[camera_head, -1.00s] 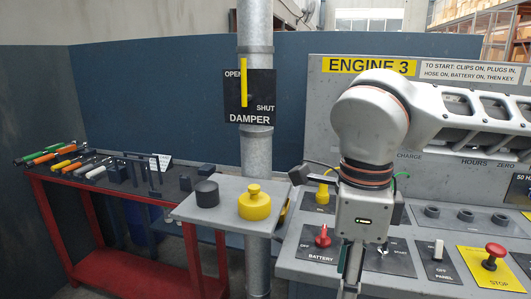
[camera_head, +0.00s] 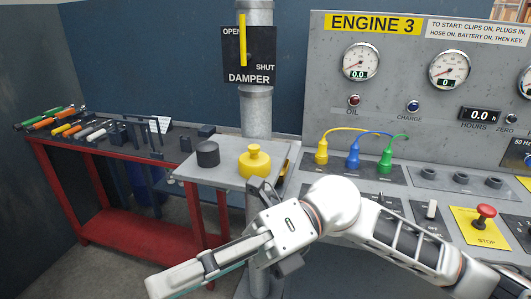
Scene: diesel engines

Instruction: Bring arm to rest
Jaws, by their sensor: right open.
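My right arm (camera_head: 400,240) comes in from the lower right and lies low across the front of the engine console. Its right gripper (camera_head: 180,280) points to the lower left, in front of the console and the small grey shelf. Its jaws are open and I see nothing held in them. The near finger is seen along its length and the far finger is mostly hidden. My left gripper is not in view.
The Engine 3 console (camera_head: 390,115) has gauges, plugged coloured leads (camera_head: 353,160) and a red stop button (camera_head: 485,211). A grey shelf (camera_head: 222,171) holds a black cap (camera_head: 207,154) and a yellow cap (camera_head: 254,160). A red tool bench (camera_head: 90,152) stands left. The damper lever (camera_head: 243,40) points to OPEN.

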